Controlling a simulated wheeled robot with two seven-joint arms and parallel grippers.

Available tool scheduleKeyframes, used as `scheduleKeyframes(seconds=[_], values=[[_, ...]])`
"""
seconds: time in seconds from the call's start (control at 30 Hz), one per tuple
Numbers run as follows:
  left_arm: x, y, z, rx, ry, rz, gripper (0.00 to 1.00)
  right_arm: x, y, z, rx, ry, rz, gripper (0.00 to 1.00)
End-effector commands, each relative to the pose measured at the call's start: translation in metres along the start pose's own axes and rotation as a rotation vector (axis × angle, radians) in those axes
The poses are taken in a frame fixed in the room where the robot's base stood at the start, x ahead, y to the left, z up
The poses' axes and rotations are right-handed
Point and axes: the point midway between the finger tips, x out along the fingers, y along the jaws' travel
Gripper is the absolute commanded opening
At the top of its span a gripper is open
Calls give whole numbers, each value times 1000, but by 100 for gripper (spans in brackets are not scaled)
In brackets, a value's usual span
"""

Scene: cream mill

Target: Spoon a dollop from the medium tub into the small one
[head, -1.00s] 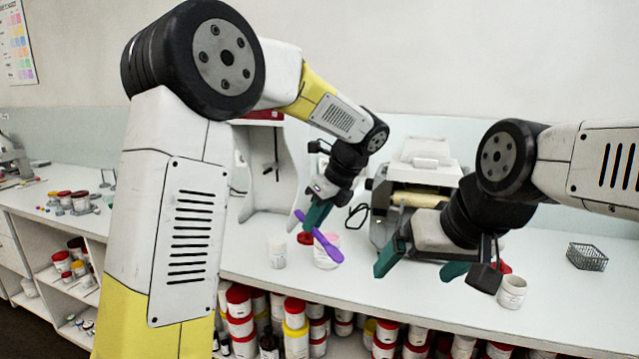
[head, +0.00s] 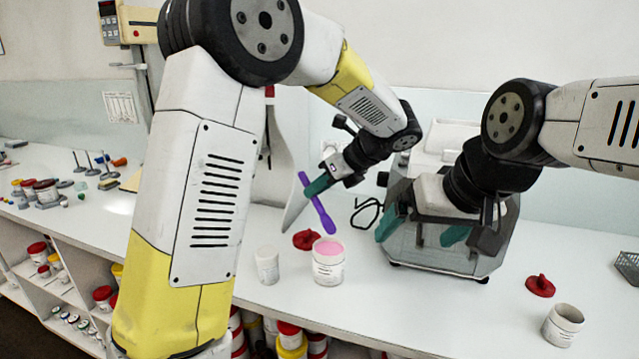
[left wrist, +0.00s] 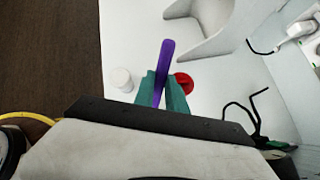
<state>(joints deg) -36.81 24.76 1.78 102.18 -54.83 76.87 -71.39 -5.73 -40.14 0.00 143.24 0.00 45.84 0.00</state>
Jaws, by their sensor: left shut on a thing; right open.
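My left gripper (head: 318,186) is shut on a purple spoon (head: 325,222), which slants with its lower end above an open white tub (head: 328,270) of pink cream. The spoon (left wrist: 166,58) also shows between the teal fingers (left wrist: 162,92) in the left wrist view. Whether it carries cream is too small to tell. A smaller white tub (head: 267,266) stands just left of the pink one. Another tub (head: 563,326), open at the top, stands at the far right. My right gripper (head: 423,231) is open and empty, right of the pink tub.
Red lids lie behind the pink tub (head: 307,240) and near the right tub (head: 540,286). A grey mill (head: 440,255) stands behind my right gripper. A wire basket (head: 627,266) is at the right edge. Shelves below the bench hold several tubs. The bench's front middle is clear.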

Motion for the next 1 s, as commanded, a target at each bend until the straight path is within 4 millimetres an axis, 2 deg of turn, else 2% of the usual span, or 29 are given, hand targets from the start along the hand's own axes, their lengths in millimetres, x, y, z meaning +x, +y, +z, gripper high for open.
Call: scheduleKeyframes(seconds=[0.7, 1.0], values=[[40, -8, -39, 2, 1, 1, 0, 0, 0, 0, 0, -1, 0, 94], [48, -10, -47, 1, 1, 0, 0, 0, 0, 0, 0, -1, 0, 94]])
